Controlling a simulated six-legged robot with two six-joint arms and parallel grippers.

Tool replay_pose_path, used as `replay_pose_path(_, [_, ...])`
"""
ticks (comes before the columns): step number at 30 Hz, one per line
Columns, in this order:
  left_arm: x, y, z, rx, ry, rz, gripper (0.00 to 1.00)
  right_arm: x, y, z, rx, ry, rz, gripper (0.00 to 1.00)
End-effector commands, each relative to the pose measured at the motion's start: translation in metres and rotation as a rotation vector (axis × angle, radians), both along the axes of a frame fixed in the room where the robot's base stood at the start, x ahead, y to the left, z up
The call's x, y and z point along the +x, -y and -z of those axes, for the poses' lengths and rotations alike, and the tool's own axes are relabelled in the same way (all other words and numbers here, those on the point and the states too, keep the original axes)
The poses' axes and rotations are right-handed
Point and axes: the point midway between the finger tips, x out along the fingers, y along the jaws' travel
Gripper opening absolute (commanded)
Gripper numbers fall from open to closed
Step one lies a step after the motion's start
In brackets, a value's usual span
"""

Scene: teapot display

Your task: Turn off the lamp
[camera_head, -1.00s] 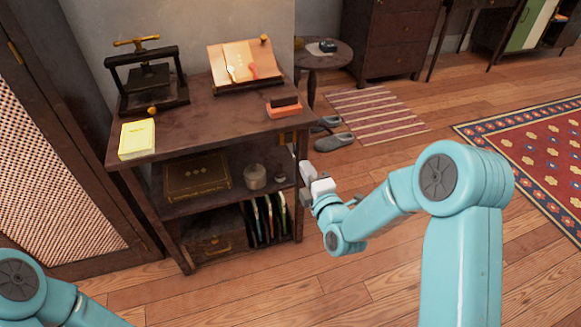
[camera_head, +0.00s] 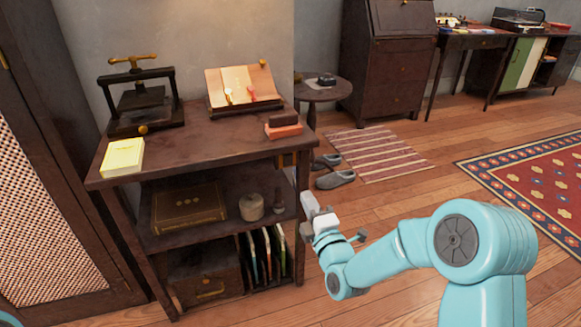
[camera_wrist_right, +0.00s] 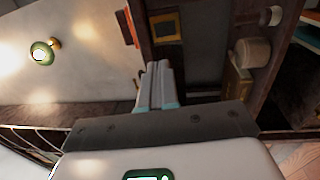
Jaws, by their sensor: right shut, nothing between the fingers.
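In the right wrist view, a small round green-rimmed fixture with a bright centre and brass mount (camera_wrist_right: 42,52) is on the pale wall; it may be the lamp, but I cannot be sure. A brass-framed dark plate (camera_wrist_right: 166,28) is on the dark shelf unit, beyond my fingers. My right gripper (camera_head: 309,205) is shut and empty, beside the unit's right front leg and below the top. Its closed fingers show in the right wrist view (camera_wrist_right: 157,84). My left gripper is out of view.
The shelf unit (camera_head: 215,143) carries a press (camera_head: 142,100), an open book on a stand (camera_head: 242,85), a yellow book (camera_head: 122,157) and a reddish block (camera_head: 283,130). Slippers (camera_head: 335,180) lie to its right. The floor on the right is mostly clear.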

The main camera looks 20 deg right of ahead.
Motion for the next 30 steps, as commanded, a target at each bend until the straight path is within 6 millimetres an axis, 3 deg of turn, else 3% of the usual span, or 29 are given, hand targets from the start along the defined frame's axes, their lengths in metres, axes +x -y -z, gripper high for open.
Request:
replay_pose_path(18, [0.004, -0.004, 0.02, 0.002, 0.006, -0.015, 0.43, 0.115, -0.004, -0.012, 0.0, 0.003, 0.0, 0.0])
replay_pose_path(24, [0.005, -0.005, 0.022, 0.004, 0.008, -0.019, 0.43, 0.132, -0.005, -0.016, 0.001, 0.002, 0.0, 0.0])
replay_pose_path(30, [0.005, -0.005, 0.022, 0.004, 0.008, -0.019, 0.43, 0.135, -0.005, -0.017, 0.001, 0.0, -0.001, 0.0])
